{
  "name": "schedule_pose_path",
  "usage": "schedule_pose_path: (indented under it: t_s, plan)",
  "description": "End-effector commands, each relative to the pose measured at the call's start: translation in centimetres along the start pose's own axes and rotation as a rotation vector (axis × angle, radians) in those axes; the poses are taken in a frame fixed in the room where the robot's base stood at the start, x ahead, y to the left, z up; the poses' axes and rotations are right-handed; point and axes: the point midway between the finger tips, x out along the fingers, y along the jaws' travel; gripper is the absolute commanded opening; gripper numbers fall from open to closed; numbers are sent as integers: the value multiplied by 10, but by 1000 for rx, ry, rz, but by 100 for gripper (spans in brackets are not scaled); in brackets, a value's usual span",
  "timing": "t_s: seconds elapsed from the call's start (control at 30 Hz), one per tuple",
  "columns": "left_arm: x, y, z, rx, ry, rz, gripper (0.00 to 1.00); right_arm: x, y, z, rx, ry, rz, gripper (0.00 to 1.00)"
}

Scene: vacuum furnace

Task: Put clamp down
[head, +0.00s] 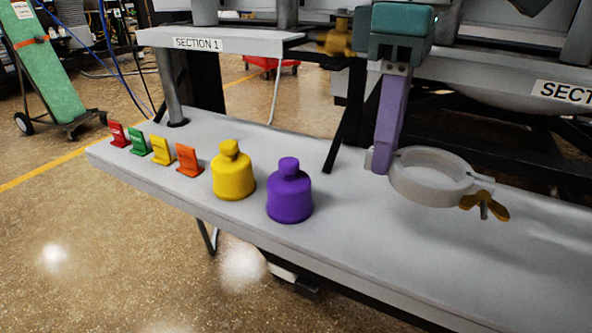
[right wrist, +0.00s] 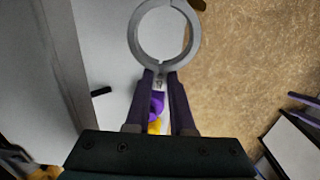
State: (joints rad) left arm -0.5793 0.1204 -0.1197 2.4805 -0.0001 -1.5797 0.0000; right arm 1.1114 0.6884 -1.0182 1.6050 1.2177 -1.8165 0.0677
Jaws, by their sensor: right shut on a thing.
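The clamp (head: 425,196) is a pale grey ring with a brass wing nut (head: 485,204) on its right side. My right gripper (head: 381,160), with purple fingers, is shut on the clamp's left end. It holds the ring roughly level over the right part of the grey shelf (head: 345,225). The ring seems close above the surface, but I cannot tell whether it touches. In the right wrist view, the clamp ring (right wrist: 134,35) extends beyond the two fingertips (right wrist: 160,78), which pinch its tab. My left gripper is in neither view.
A purple bottle-shaped piece (head: 289,195) and a yellow one (head: 233,175) stand left of the clamp. Several coloured tags, including an orange one (head: 188,159), line the shelf's left end. A black bar (head: 338,140) leans behind. The shelf's right front is clear.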

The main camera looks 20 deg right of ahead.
Motion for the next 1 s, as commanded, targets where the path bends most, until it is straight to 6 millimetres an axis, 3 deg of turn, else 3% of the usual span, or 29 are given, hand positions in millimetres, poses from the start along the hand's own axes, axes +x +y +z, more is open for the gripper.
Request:
schedule_pose_path:
  t_s: [0.03, 0.1, 0.4, 0.63, 1.0]
  plan:
    - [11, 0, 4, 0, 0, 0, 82, 20, 0, 1, 1, -3, -1, 0]
    - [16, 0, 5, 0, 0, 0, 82, 34, 0, 0, 0, -1, -1, 0]
    - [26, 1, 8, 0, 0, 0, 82, 60, 0, 0, 0, 0, 0, 0]
    - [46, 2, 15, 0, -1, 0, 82, 102, 0, 0, 0, -1, 0, 0]
    - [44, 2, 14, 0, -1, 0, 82, 107, 0, 0, 0, 1, 0, 0]
